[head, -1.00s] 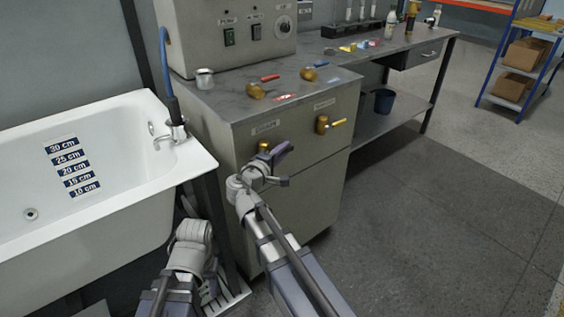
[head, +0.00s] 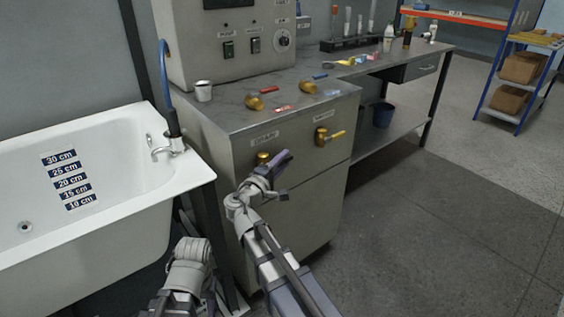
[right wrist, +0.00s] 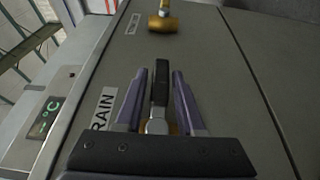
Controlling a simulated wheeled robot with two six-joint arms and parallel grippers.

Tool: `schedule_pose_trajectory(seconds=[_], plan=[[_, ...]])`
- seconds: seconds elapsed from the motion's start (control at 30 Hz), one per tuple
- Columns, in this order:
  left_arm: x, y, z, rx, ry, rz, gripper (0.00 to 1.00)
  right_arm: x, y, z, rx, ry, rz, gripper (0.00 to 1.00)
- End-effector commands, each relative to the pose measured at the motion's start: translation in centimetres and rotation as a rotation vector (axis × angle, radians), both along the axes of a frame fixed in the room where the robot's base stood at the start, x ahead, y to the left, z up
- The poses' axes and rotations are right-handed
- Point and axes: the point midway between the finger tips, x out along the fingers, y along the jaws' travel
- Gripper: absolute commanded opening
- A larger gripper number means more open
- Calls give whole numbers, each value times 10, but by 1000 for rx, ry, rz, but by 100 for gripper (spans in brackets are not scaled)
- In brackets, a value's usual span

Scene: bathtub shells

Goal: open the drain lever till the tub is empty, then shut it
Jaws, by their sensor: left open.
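The white tub (head: 120,225) stands at the left, with a depth scale (head: 70,180) on its inner wall. I cannot make out a water surface. A brass drain valve (head: 263,158) sits on the cabinet front under a label. In the right wrist view its lever (right wrist: 160,85) has a black grip and lies beside the label ending in "RAIN". My right gripper (right wrist: 160,80) has one purple finger on each side of this lever, with narrow gaps; it also shows in the head view (head: 282,172). My left gripper (head: 188,255) is low between tub and cabinet, its fingers mostly hidden.
A chrome tap (head: 168,147) stands on the tub's rim. Floor at the right is clear.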

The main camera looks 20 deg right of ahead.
Motion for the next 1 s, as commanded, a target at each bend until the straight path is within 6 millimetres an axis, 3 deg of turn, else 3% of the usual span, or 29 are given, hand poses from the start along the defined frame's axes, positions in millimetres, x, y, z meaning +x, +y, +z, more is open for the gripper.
schedule_pose_trajectory(seconds=[0.13, 0.43, 0.8, 1.0], plan=[[0, 0, 0, 0, 0, 0, 50, 1, 0, 0, 1, -1, 1, 55], [0, 0, 0, 0, 0, 0, 50, -2, 4, 0, 1, -1, 3, 55], [0, 0, -1, 0, 0, 0, 50, -40, 44, -1, 1, -1, 5, 55], [0, 0, -1, 0, 0, 0, 50, -51, 57, -1, 1, -1, 3, 55]])
